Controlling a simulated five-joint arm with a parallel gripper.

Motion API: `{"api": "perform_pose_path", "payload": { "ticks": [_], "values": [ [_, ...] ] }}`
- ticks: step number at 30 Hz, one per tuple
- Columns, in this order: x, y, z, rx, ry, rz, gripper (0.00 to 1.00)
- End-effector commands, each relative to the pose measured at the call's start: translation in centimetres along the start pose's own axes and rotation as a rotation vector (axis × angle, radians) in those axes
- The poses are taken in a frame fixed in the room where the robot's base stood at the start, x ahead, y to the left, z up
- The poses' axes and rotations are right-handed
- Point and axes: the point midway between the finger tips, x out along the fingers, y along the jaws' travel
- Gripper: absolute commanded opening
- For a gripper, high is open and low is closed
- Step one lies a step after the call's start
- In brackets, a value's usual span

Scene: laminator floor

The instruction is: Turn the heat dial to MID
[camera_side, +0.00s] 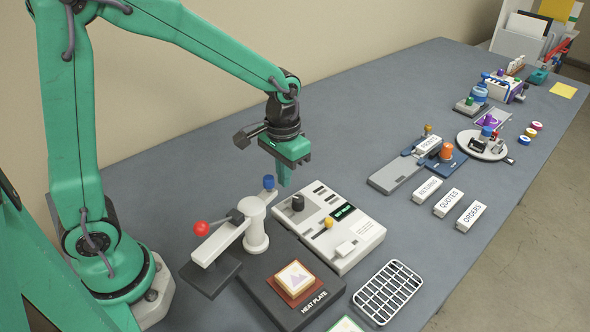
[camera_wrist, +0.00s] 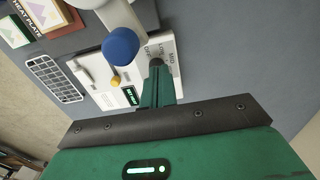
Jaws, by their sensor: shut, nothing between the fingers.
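The heat dial (camera_side: 298,203) is a small black knob at the left back corner of a white control panel (camera_side: 345,250). Its pointer is too small to read. My gripper (camera_side: 284,184) is shut and empty, pointing down, just above and a little left of the dial in the side view, apparently apart from it. In the wrist view my shut fingers (camera_wrist: 157,66) cover most or all of the dial.
A press with a white post, blue knob (camera_side: 269,182) and red-ended lever (camera_side: 201,228) stands close left of the panel. In front are a dark heat plate (camera_side: 290,310) with a framed picture and a wire rack (camera_side: 388,291). Open table lies behind the panel.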

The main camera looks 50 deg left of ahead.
Motion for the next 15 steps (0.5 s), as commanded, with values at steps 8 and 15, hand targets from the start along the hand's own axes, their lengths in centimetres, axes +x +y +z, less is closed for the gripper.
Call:
{"api": "perform_pose_path", "payload": {
  "ticks": [8,15],
  "values": [
    [-0.1,0.1,0.0,0.001,0.000,0.000,0.00],
    [-0.9,1.7,-0.2,0.002,0.001,0.000,0.00]
  ]
}}
